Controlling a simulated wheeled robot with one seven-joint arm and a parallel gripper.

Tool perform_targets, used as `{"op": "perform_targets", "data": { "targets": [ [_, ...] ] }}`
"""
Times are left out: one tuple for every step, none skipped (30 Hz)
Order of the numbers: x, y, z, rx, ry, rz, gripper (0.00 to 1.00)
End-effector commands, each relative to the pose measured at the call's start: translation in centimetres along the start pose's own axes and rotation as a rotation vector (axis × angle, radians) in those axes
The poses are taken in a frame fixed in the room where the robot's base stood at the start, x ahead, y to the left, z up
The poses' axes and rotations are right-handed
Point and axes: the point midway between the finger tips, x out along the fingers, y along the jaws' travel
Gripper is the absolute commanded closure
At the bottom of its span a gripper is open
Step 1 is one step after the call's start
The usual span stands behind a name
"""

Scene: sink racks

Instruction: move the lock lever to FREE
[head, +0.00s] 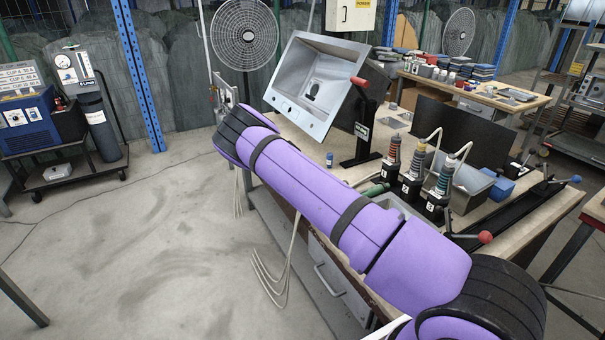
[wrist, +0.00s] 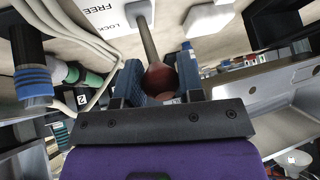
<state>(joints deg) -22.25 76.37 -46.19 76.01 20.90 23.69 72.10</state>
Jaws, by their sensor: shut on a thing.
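The lever (wrist: 149,42) is a thin tan rod with a dark red ball knob (wrist: 159,75) in the wrist view. Its rod runs up beside a white plate (wrist: 116,14) printed FREE and LOCK, which appears upside down. The rod lies nearer the word LOCK. My gripper (wrist: 160,84) has its two blue-grey fingers on either side of the knob and is shut on it. In the head view my purple arm crosses the picture, and I cannot make out the gripper or the held knob there.
Numbered bottles (head: 411,180) with hoses stand on the workbench (head: 300,148) close to my arm. A tilted steel sink (head: 315,85) stands behind them, beside a red-handled black stand (head: 362,130). A red-knobbed handle (head: 485,237) is at right. Open floor (head: 150,240) lies left.

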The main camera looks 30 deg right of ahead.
Motion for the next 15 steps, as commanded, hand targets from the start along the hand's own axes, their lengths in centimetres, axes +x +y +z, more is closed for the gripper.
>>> {"op": "perform_targets", "data": {
  "targets": [
    [-0.09, -0.16, 0.41, -0.001, -0.004, -0.003, 1.0],
    [-0.08, -0.16, 0.43, -0.001, -0.004, -0.003, 1.0],
    [-0.08, -0.16, 0.44, -0.001, -0.004, -0.003, 1.0],
    [-0.08, -0.16, 0.45, -0.001, -0.004, -0.003, 1.0],
    [-0.08, -0.16, 0.45, -0.001, -0.004, -0.003, 1.0],
    [-0.08, -0.16, 0.45, -0.001, -0.004, -0.003, 1.0],
    [-0.08, -0.16, 0.45, -0.001, -0.004, -0.003, 1.0],
    [-0.07, -0.16, 0.46, -0.002, -0.005, -0.003, 1.0],
    [-0.07, -0.16, 0.46, -0.002, -0.005, -0.003, 1.0],
    [-0.07, -0.16, 0.46, -0.002, -0.005, -0.003, 1.0],
    [-0.07, -0.16, 0.46, -0.002, -0.005, -0.003, 1.0],
    [-0.06, -0.16, 0.45, -0.002, -0.005, -0.003, 1.0],
    [-0.06, -0.15, 0.45, -0.002, -0.005, -0.003, 0.58],
    [-0.06, -0.15, 0.44, -0.002, -0.004, -0.003, 0.51],
    [-0.05, -0.14, 0.41, -0.002, -0.004, -0.003, 0.42]
  ]
}}
